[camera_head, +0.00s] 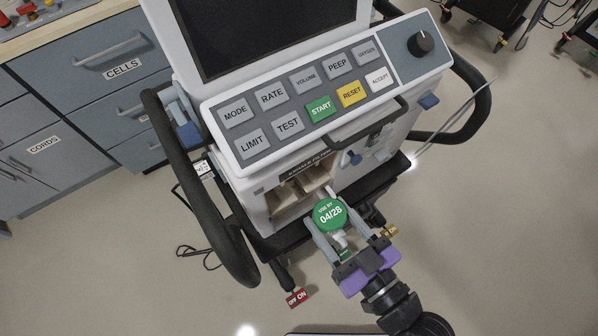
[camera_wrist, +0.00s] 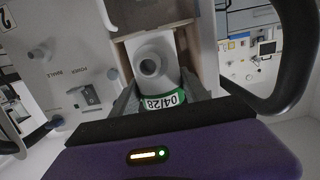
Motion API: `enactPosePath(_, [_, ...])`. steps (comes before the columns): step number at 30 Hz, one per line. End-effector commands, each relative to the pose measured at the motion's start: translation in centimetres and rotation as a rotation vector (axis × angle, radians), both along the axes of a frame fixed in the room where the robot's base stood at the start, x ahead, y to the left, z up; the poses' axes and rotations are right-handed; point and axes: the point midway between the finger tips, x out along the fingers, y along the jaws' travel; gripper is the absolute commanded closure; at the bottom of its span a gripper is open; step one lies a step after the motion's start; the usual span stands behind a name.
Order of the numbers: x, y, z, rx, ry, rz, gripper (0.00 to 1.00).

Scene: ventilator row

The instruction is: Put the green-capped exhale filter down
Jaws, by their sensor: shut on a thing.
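The green-capped exhale filter (camera_head: 330,214) is held between the fingers of my gripper (camera_head: 335,238). Its round green cap reads "USE BY 04/28" and faces the head camera. In the wrist view the filter (camera_wrist: 150,65) shows a white body with a round port, and its green rim label reads "04/28". My gripper is shut on it, just in front of the open bay (camera_head: 298,190) low on the ventilator's front. I cannot tell from these views whether the filter touches the ventilator.
The ventilator (camera_head: 270,100) has a button panel and a black side handle (camera_head: 200,190). A cable lies on the floor at left. Drawers (camera_head: 110,65) labelled CELLS and CORDS stand at upper left. The floor (camera_head: 120,270) at lower left is mostly clear.

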Motion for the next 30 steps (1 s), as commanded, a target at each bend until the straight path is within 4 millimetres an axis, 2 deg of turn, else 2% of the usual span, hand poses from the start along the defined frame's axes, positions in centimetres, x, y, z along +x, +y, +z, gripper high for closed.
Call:
enactPosePath(3, [2.2, 1.4, 0.5, 0.004, -0.005, -0.003, 0.87])
enactPosePath(9, [4.7, 3.2, 0.3, 0.001, -0.002, -0.001, 0.87])
enactPosePath(17, [6.3, 4.3, 0.2, 0.002, -0.001, -0.001, 0.87])
enactPosePath(24, [9.1, 6.1, 0.3, 0.001, -0.002, -0.002, 0.87])
enactPosePath(26, [8.8, 6.1, -0.4, -0.001, 0.002, 0.002, 0.87])
enactPosePath(30, [8.8, 6.0, -0.6, 0.0, -0.001, -0.001, 0.87])
